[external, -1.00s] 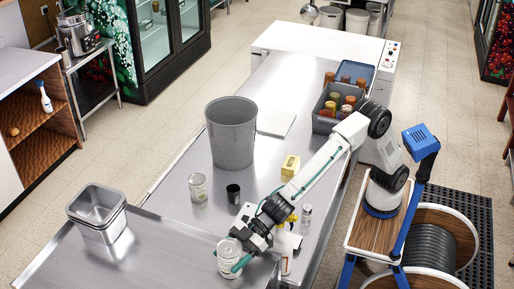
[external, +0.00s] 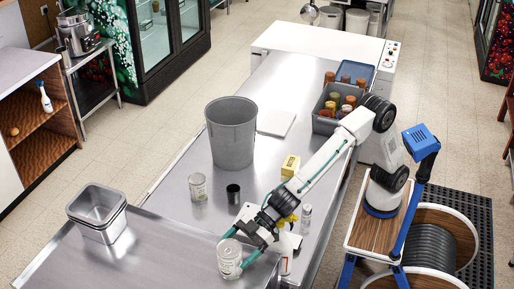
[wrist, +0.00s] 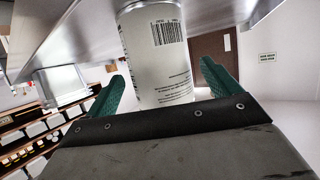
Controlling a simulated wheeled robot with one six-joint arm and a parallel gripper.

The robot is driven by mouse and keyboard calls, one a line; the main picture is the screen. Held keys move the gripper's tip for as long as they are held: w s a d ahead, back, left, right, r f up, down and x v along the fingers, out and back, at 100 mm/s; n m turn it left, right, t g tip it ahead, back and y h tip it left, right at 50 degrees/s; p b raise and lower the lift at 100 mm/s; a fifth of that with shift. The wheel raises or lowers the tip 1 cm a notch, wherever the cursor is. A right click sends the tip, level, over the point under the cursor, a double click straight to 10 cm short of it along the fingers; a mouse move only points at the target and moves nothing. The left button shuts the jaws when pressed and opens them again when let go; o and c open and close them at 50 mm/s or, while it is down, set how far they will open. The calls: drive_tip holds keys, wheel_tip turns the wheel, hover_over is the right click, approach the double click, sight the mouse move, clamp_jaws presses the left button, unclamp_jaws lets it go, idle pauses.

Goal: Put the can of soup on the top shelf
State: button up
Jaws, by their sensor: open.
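The can of soup (external: 229,262) is a pale, labelled can with a metal lid. It stands upright on the raised steel shelf (external: 165,252) at the front, near its right end. My gripper (external: 240,246) is open, with one green finger on each side of the can. In the wrist view the can (wrist: 158,60), with a barcode, shows between the two green fingers (wrist: 163,88), with a gap on both sides. The gripper body hides one end of the can there.
A steel container (external: 98,215) stands at the shelf's left. The shelf's middle is clear.

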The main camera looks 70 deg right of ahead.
drive_tip(key=shift+v, duration=1.4)
drive_tip(key=shift+r, duration=0.1)
